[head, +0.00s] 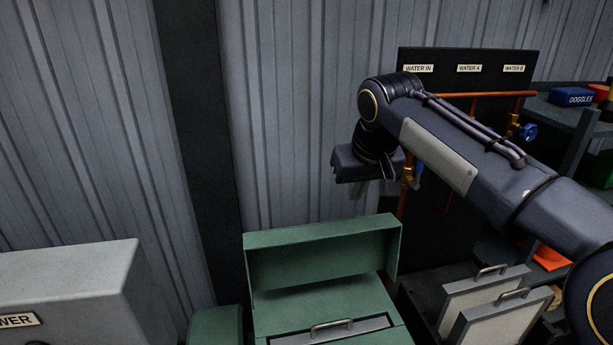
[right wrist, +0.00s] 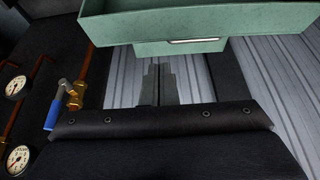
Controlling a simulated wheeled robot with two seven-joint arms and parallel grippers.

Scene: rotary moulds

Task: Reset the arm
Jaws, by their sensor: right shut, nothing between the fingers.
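My right arm comes in from the right in the head view and reaches over the water panel. Its gripper (head: 387,188) hangs beyond the elbow, above and behind the green machine's right part, apart from it. In the right wrist view its two fingers (right wrist: 158,84) lie close together, shut and empty. The green machine (head: 320,252) stands below, and its green housing shows at the top of the right wrist view (right wrist: 200,22). My left gripper is in neither view.
A grey cabinet (head: 70,290) stands at lower left. Two handled plates (head: 485,300) stand in a dark rack at lower right. A black water panel (head: 468,62) with copper pipes and a blue valve (head: 528,131) is behind my arm. Gauges (right wrist: 18,158) show in the right wrist view.

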